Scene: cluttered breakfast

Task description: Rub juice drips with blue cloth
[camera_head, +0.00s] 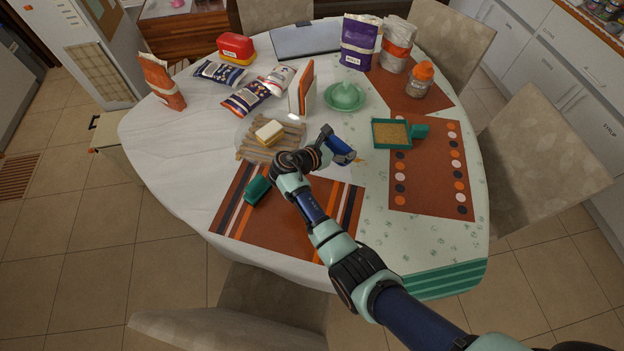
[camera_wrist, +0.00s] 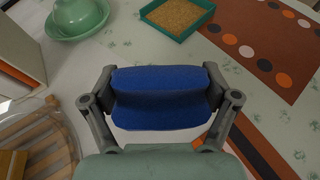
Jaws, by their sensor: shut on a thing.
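The blue cloth (camera_wrist: 160,92) is a folded, spongy-looking pad between the two fingers of my gripper (camera_wrist: 160,100). My gripper is shut on it, one finger at each end. In the head view the cloth (camera_head: 343,147) shows at the end of my arm, near the middle of the table. A small yellow-orange mark, likely juice drips (camera_head: 361,160), shows on the white tablecloth just right of the cloth. I cannot tell whether the cloth touches the tablecloth. In the wrist view no drips show clearly; the cloth and gripper hide the surface under them.
A green tray of grain (camera_head: 391,134) stands right of the cloth, and a green dish (camera_head: 344,97) behind it. An upright box (camera_head: 302,88) and a wooden slatted board (camera_head: 258,153) with a yellow block lie left.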

